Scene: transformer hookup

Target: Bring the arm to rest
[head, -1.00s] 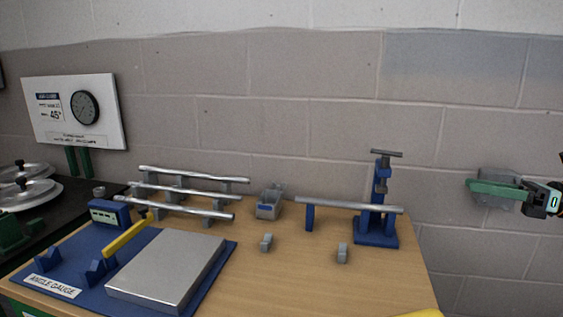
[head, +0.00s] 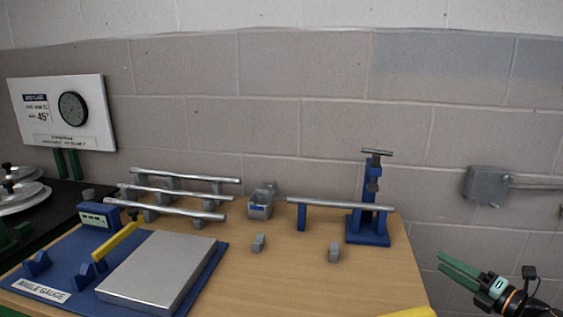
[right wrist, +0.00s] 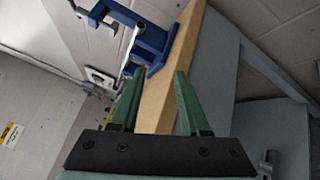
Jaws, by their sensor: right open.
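My right gripper (head: 442,264) is at the lower right of the head view, off the right edge of the wooden bench (head: 398,276). Its green fingers point left and are empty. In the right wrist view the two green fingers (right wrist: 157,98) stand apart with nothing held between them. The bench edge (right wrist: 172,80) and the blue vise stand (right wrist: 152,45) show beyond them. My left gripper is not in view.
A grey wall box (head: 484,185) is at right. Free bench space lies in front.

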